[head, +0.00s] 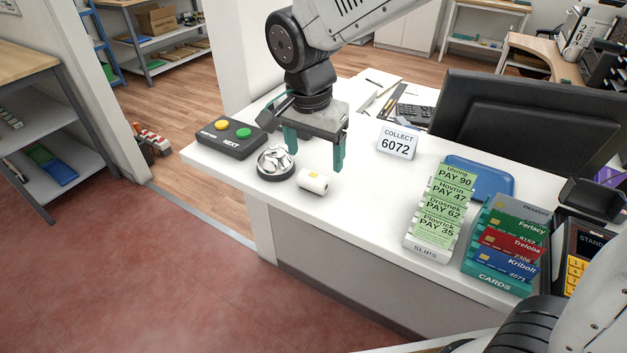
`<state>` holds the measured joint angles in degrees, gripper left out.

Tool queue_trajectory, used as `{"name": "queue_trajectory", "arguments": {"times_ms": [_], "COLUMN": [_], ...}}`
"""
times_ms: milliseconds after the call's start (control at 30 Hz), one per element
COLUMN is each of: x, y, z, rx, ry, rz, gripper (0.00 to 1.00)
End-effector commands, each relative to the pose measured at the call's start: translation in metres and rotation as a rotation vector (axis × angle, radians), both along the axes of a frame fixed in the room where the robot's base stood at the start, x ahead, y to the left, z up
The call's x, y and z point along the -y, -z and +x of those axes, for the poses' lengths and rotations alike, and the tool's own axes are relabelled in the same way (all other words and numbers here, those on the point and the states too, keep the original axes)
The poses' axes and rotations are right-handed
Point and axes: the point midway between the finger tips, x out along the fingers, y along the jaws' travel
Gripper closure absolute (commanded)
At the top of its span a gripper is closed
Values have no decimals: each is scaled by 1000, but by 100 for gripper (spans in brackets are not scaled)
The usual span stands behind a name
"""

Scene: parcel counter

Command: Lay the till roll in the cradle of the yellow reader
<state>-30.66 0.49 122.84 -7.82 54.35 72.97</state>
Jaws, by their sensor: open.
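The till roll (313,182), a small white roll with a yellowish mark, lies on its side on the white counter near its front edge. My gripper (315,152) is open, with teal fingers pointing down. It hangs above and just behind the roll in the picture, and nothing shows between the fingers. At the far right stands a dark reader (585,243) with yellow keys and a screen reading "STAND…". Its right side is cut off by the frame and its lower part is hidden by my own body. I cannot clearly make out its cradle.
A button box (232,140) is farther left. A COLLECT 6072 sign (397,141), slips rack (428,247), cards rack (497,279), blue tray (492,183) and monitor (520,115) stand rightward. Counter (355,218) is clear between roll and slips.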

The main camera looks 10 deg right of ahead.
Motion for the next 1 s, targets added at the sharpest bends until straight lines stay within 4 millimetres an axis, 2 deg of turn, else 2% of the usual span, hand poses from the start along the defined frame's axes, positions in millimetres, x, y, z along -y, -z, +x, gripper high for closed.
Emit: {"name": "queue_trajectory", "arguments": {"times_ms": [400, 667, 700, 867, 1000], "x": [-2, -2, -2, -2, -2], "y": [55, 59, 59, 59, 59], "z": [-4, -3, -3, -3, -3], "rx": [-1, 0, 0, 0, 0], "ry": [0, 1, 1, 1, 1], "rz": [-3, -1, -1, -1, -1], "gripper": [23, 23, 26, 70, 75]}}
